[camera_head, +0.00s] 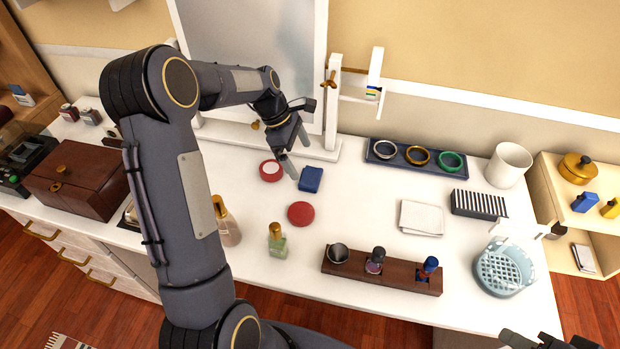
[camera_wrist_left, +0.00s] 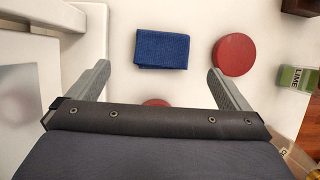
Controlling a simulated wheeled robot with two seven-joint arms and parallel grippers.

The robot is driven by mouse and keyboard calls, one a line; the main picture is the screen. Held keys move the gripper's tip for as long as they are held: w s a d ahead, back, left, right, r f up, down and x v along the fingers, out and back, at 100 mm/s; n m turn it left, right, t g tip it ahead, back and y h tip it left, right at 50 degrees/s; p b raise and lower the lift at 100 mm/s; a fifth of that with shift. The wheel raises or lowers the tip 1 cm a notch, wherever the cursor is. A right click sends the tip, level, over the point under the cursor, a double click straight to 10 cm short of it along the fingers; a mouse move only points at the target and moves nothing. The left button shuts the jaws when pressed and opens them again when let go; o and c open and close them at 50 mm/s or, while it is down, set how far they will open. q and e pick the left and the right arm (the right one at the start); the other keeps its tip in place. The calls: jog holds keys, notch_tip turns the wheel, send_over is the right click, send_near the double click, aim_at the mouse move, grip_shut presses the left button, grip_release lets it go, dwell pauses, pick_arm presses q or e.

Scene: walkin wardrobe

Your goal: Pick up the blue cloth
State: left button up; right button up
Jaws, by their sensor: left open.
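The blue cloth (camera_head: 311,179) lies folded in a small rectangle on the white tabletop, below the mirror. In the left wrist view the cloth (camera_wrist_left: 162,49) lies flat and uncovered, ahead of the fingertips. My left gripper (camera_head: 299,160) is open and empty, just above and to the left of the cloth in the head view. In the left wrist view its fingers (camera_wrist_left: 159,70) are spread wider than the cloth, with no visible contact. Part of my right gripper (camera_head: 545,341) shows at the bottom right edge, mostly cut off.
Red round lids (camera_head: 301,214) and (camera_head: 270,171) lie close to the cloth. The mirror (camera_head: 255,60) stands behind. A green bottle (camera_head: 277,241), wooden holder (camera_head: 400,280), white folded cloth (camera_head: 422,217) and ring tray (camera_head: 392,164) stand around. Bare tabletop lies right of the cloth.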

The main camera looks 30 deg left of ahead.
aim_at(308, 174)
pick_arm(q)
jog(key=x, duration=0.6)
jog(key=shift+s+f, duration=0.15)
jog(key=shift+f, duration=0.3)
jog(key=c, duration=1.1)
jog(key=shift+o, duration=0.2)
jog(key=shift+r, duration=0.1)
